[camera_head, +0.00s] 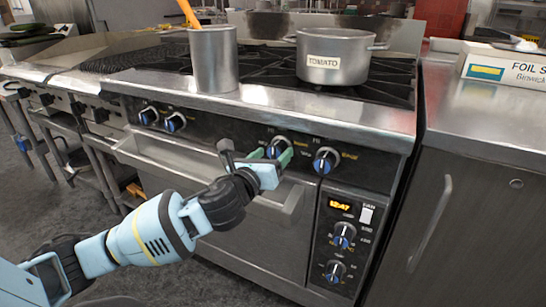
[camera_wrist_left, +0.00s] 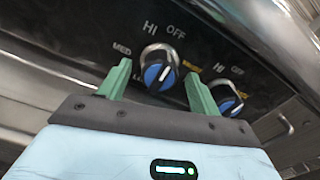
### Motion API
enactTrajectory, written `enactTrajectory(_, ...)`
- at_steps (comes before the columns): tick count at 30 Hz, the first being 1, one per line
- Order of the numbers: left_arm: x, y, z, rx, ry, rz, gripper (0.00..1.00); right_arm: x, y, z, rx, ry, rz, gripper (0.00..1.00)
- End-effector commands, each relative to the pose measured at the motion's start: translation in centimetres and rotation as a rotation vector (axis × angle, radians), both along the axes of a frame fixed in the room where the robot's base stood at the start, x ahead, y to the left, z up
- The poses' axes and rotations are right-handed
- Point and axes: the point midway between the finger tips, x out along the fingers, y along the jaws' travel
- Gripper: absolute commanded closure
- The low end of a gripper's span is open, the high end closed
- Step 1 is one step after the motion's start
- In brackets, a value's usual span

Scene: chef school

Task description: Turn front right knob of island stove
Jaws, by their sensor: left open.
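The stove (camera_head: 350,130) has a row of blue-and-silver knobs on its black front panel. On the right half are an inner knob (camera_head: 278,147) and the rightmost knob (camera_head: 326,160). My left gripper (camera_head: 271,155) is open at the inner knob. In the left wrist view, the green fingers (camera_wrist_left: 156,78) stand on either side of this inner knob (camera_wrist_left: 158,72), with gaps showing; whether they reach around it I cannot tell. Its white mark points up and slightly right, roughly toward OFF. The rightmost knob (camera_wrist_left: 228,99) lies just beyond the right finger. My right gripper is not in view.
A TOMATO pot (camera_head: 334,55) and a tall steel pot (camera_head: 213,58) stand on the stovetop. The oven handle (camera_head: 200,172) runs below the knobs. Oven controls (camera_head: 342,237) sit at the lower right. A steel counter (camera_head: 490,115) adjoins on the right.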

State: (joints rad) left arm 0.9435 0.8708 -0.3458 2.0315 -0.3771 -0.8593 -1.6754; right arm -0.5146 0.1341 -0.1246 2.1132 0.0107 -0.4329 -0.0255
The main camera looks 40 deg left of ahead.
Motion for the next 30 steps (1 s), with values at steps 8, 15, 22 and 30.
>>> enactTrajectory(8,0.74,0.16,0.01,-0.001,0.001,0.0,0.37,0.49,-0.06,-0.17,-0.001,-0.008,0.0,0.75)
enactTrajectory(15,0.72,0.16,0.01,-0.001,0.001,0.0,0.48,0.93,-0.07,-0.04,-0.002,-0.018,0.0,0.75)
enactTrajectory(22,0.71,0.15,0.01,-0.001,0.001,0.0,0.78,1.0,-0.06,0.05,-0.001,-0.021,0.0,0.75)
enactTrajectory(30,0.69,0.16,0.09,-0.021,-0.005,-0.001,0.81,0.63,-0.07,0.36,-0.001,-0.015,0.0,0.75)
